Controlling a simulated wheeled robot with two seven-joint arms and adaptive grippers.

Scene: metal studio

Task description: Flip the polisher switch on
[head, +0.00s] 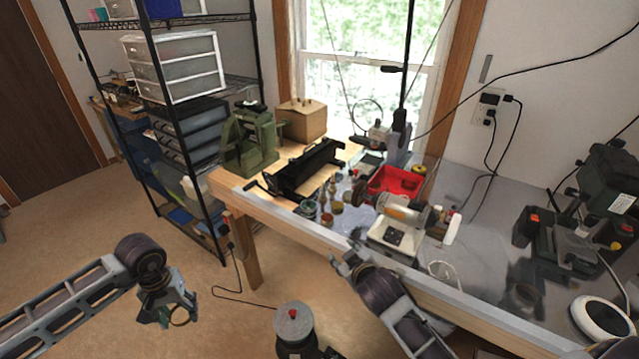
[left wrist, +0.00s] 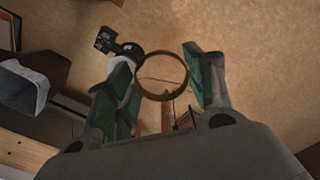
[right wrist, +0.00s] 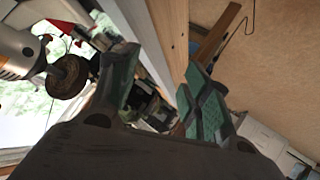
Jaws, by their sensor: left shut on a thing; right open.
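The polisher (head: 402,220) stands on the workbench near its front edge, with a pale base and a cylindrical motor. A dark switch panel (head: 395,236) is on its front; the switch position is too small to tell. In the right wrist view, the polisher's motor and round wheel (right wrist: 67,76) show at the left. My right gripper (head: 347,262) is open and empty at the bench's front edge, left of and below the polisher, apart from it. My left gripper (head: 172,308) is over the floor at the left, shut on a brass-coloured ring (left wrist: 164,99).
The workbench (head: 478,292) has a pale front edge. A red tray (head: 396,182) sits behind the polisher, and several small jars stand to its left. A dark machine (head: 560,240) stands at the right. A wire shelf (head: 205,77) is at the back left. The floor at left is open.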

